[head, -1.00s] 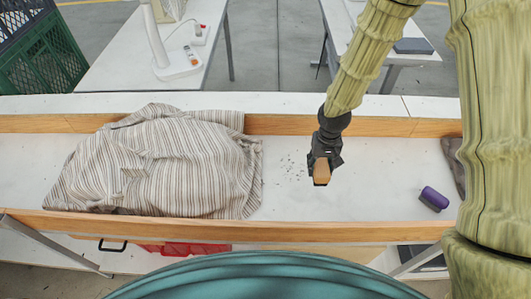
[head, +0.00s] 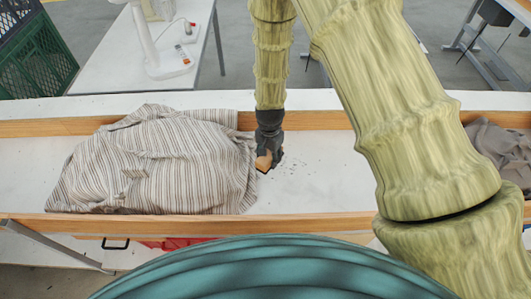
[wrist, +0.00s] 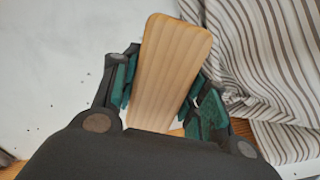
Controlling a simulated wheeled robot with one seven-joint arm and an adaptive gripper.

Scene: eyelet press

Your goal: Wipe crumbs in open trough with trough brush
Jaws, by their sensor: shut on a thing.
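My gripper (head: 268,155) is shut on the trough brush (head: 263,162), whose wooden back shows between the fingers. The brush also fills the middle of the wrist view (wrist: 168,72). Its bristles are hidden beneath it. The gripper is low in the trough (head: 310,188), right beside the striped cloth. Dark crumbs (head: 294,166) lie scattered on the white trough floor just right of the gripper. In the wrist view a few crumbs (wrist: 57,102) show to the left of the brush. I cannot tell whether the bristles touch the floor.
A large crumpled striped cloth (head: 155,165) fills the trough's left part and lies close to the brush. Wooden rails (head: 180,225) border the trough front and back. A grey cloth (head: 497,150) lies at the right. The floor right of the crumbs looks clear, partly behind my arm.

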